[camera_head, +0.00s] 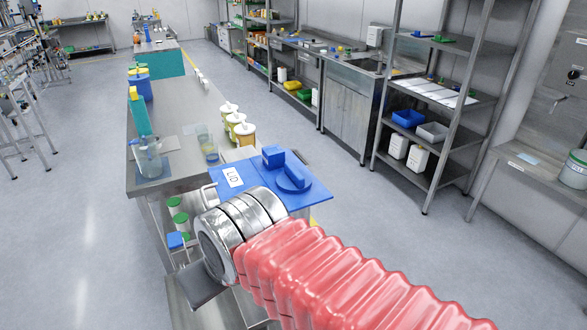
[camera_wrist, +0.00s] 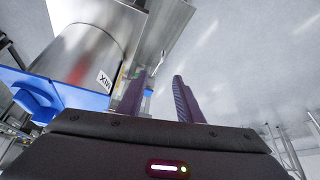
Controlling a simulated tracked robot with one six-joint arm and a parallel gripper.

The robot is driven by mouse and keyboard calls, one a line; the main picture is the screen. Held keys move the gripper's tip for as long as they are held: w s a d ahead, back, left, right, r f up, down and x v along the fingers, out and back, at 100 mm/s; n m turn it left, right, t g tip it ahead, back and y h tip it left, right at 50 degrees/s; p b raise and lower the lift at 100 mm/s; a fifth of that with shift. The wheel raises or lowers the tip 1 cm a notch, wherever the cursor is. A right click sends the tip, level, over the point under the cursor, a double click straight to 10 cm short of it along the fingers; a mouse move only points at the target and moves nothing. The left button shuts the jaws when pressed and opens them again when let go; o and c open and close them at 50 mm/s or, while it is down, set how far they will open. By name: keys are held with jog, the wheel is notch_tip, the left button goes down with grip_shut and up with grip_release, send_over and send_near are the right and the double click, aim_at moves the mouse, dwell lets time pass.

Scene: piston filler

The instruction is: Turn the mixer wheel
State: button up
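My gripper (camera_wrist: 159,98) shows in the wrist view with its two dark fingers apart and no object clearly held between them. A steel drum (camera_wrist: 85,52) with a label reading MIX (camera_wrist: 104,80) is left of the fingers, apart from them. A blue part (camera_wrist: 38,100) sits at the left edge under the drum. In the head view, a blue lid plate (camera_head: 318,193) marked LID carries a round blue knob or disc (camera_head: 293,180) with a raised bar. I cannot make out the mixer wheel for certain. My arm hides the area below the lid.
A long steel bench (camera_head: 185,105) runs away behind the lid, with a clear beaker (camera_head: 148,157), yellow-filled jars (camera_head: 245,133) and a blue container (camera_head: 141,88). A steel shelf rack (camera_head: 445,110) stands on the right. The floor (camera_head: 90,230) at the left is free.

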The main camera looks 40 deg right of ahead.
jog(key=w+d+r+m+h, duration=0.1)
jog(key=w+d+r, duration=0.3)
jog(key=d, duration=0.3)
jog(key=w+d+r+m, duration=0.1)
jog(key=w+d+r, duration=0.3)
jog(key=d+r, duration=0.15)
jog(key=m+g, duration=0.1)
send_near(294, 170)
jog(key=v, duration=0.5)
jog(key=shift+w+a, duration=0.1)
jog(key=shift+w, duration=0.05)
jog(key=shift+f, duration=0.1)
jog(key=x, duration=1.3)
jog(key=shift+f, duration=0.35)
jog(key=shift+c, duration=0.4)
grip_shut()
